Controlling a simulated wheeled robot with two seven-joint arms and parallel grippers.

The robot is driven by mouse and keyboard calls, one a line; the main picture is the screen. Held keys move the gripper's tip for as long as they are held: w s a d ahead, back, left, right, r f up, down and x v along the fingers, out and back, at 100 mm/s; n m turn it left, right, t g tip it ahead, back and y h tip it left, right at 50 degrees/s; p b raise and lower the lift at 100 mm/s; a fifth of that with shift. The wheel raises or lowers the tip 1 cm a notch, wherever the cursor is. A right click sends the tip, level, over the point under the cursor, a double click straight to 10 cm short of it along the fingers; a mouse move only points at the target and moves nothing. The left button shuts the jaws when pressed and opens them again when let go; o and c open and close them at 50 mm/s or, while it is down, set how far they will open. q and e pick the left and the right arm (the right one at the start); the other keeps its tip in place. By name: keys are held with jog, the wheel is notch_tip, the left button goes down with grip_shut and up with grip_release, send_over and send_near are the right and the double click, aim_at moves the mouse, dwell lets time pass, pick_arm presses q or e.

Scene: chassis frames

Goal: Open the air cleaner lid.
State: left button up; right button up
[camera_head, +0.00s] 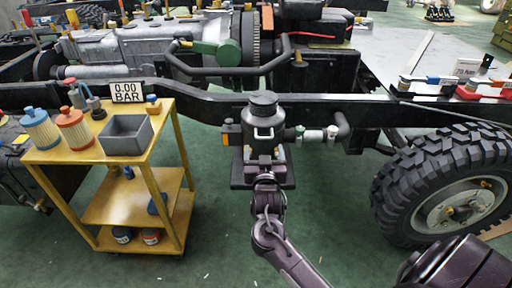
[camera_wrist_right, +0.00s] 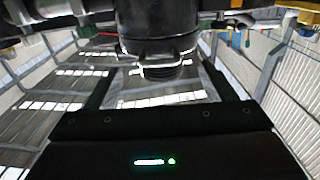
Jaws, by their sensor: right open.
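The air cleaner is a black upright canister (camera_head: 264,122) with a round stepped top (camera_head: 263,99), mounted on the dark chassis rail. A pipe leaves its right side. My right gripper (camera_head: 265,162) is directly below the canister in the head view, at the end of my dark purple arm. In the right wrist view the canister's rounded body (camera_wrist_right: 158,22) and narrower ribbed lower end (camera_wrist_right: 160,68) hang above and between the fingers of my open gripper (camera_wrist_right: 158,90). I cannot tell whether the fingers touch it. My left gripper is out of view.
A large tyre (camera_head: 445,185) stands at right. The chassis rail (camera_head: 205,103) crosses behind the canister. Green floor is open in front.

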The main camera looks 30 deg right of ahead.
aim_at(264, 134)
jog(key=x, duration=0.5)
jog(key=b+x, duration=0.1)
jog(key=x, duration=0.1)
jog(key=shift+w+d+r, duration=0.3)
jog(key=shift+r, duration=0.05)
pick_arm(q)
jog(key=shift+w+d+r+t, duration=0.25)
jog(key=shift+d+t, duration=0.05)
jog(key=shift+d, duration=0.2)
pick_arm(e)
jog(key=c, duration=1.4)
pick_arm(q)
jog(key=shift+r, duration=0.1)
